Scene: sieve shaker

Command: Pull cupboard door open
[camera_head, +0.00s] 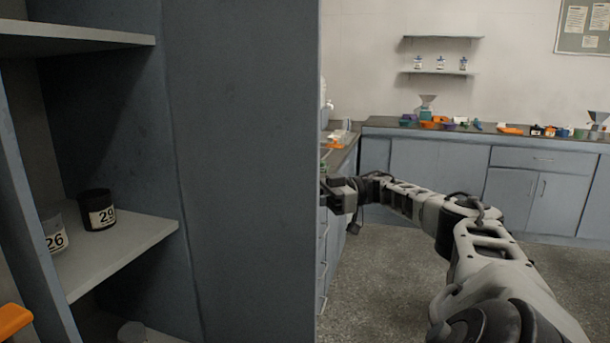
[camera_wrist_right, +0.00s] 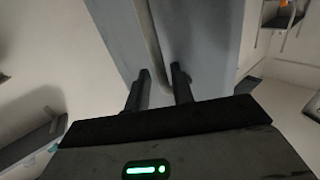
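The cupboard (camera_head: 110,240) fills the left of the head view, with its shelves exposed. Its blue-grey door (camera_head: 250,170) stands open as a tall panel at the centre. My right gripper (camera_head: 328,193) is at the door's right edge, with its tips partly hidden by the panel. In the right wrist view the two dark fingers (camera_wrist_right: 160,78) are apart, in front of the blue-grey panel (camera_wrist_right: 200,40). A narrow vertical strip, perhaps a handle or edge, runs between them. I cannot tell whether the fingers touch it. My left gripper is not in view.
Black jar 29 (camera_head: 97,210) and jar 26 (camera_head: 54,235) stand on a cupboard shelf. An orange object (camera_head: 14,320) shows at the lower left. A counter (camera_head: 470,136) with lab items runs along the back wall. Speckled floor (camera_head: 380,260) is clear behind my right arm.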

